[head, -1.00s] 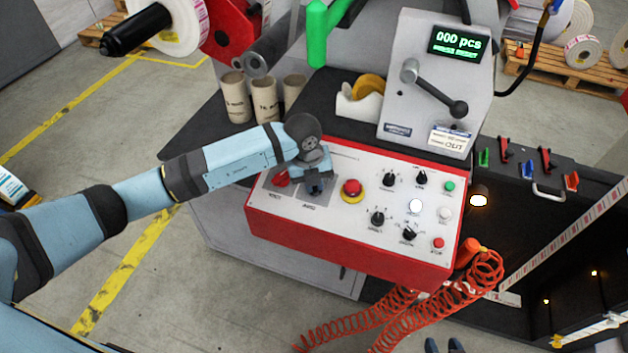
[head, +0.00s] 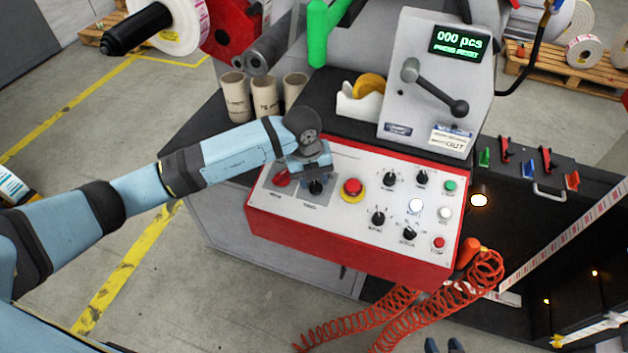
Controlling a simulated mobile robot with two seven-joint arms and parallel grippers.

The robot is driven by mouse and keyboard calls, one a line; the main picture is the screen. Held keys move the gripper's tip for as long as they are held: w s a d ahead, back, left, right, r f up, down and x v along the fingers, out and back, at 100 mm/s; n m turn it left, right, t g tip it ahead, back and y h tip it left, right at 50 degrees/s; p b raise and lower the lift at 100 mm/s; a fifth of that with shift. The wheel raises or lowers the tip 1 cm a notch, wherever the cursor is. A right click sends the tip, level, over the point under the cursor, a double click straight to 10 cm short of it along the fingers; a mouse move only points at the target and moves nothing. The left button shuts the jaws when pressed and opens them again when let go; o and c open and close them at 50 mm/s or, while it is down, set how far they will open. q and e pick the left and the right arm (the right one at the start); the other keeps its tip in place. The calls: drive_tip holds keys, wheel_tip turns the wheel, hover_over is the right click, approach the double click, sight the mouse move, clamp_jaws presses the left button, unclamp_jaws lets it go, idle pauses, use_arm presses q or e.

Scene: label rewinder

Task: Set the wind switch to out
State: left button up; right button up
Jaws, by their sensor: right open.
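The red and white control panel (head: 345,240) carries several switches and buttons. My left gripper (head: 315,180) points down over its left part, beside the red switch (head: 281,177) and right at a black knob (head: 316,187). The gripper partly hides that knob, and its jaw opening cannot be made out. Other black knobs (head: 378,218) sit right of the red mushroom button (head: 352,188). The panel's labels are too small to tell which is the wind switch. A card (head: 451,140) on the grey display housing reads "OUT". My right gripper (head: 444,346) shows only two dark, separated fingertips at the bottom edge.
The grey housing (head: 425,100) with a lever and a "000 pcs" display rises behind the panel. Cardboard cores (head: 236,98) and a tape dispenser (head: 358,103) stand at the back. A red coiled hose (head: 487,268) hangs at the panel's right front. Open floor lies at left.

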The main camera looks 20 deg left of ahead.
use_arm(q)
wheel_tip(320, 180, up, 12)
drive_tip(key=a, duration=0.1)
drive_tip(key=shift+s+a, duration=0.25)
drive_tip(key=shift+s, duration=0.15)
